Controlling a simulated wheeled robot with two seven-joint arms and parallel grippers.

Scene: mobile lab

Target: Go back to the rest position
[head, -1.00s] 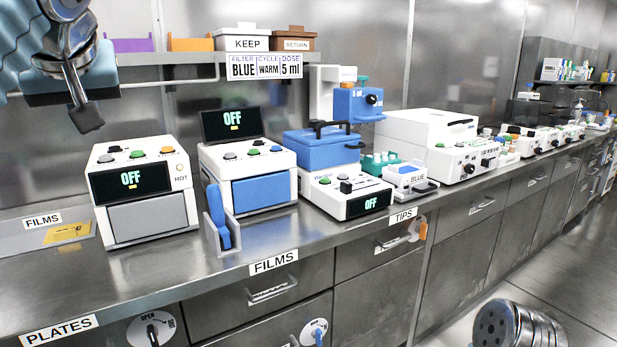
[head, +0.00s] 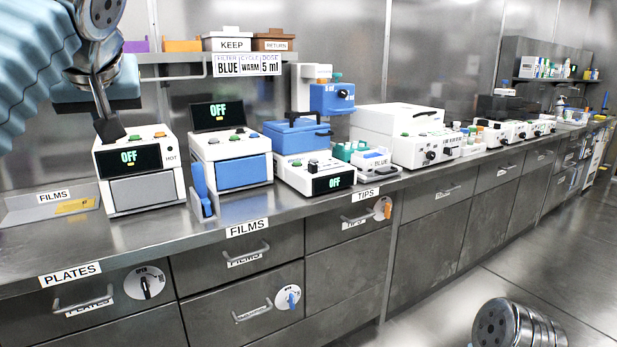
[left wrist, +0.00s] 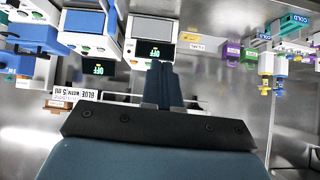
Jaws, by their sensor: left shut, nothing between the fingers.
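My left gripper (head: 108,128) comes in from the upper left of the head view, raised in front of the bench, its dark fingers pointing down. Its fingers (left wrist: 166,80) are closed together and empty in the left wrist view. In the head view the fingertips overlap the top left of the white HOT device (head: 140,190); I see no clear contact. At the bottom right of the head view is a round metal part of my right arm; the right gripper itself is not visible.
A steel bench (head: 150,232) runs from left to far right, carrying a device with a blue door (head: 242,172), a blue-lidded machine (head: 298,138) and white machines (head: 425,150). A shelf above holds KEEP (head: 228,42) and RETURN (head: 274,40) boxes. The floor (head: 450,300) at right is clear.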

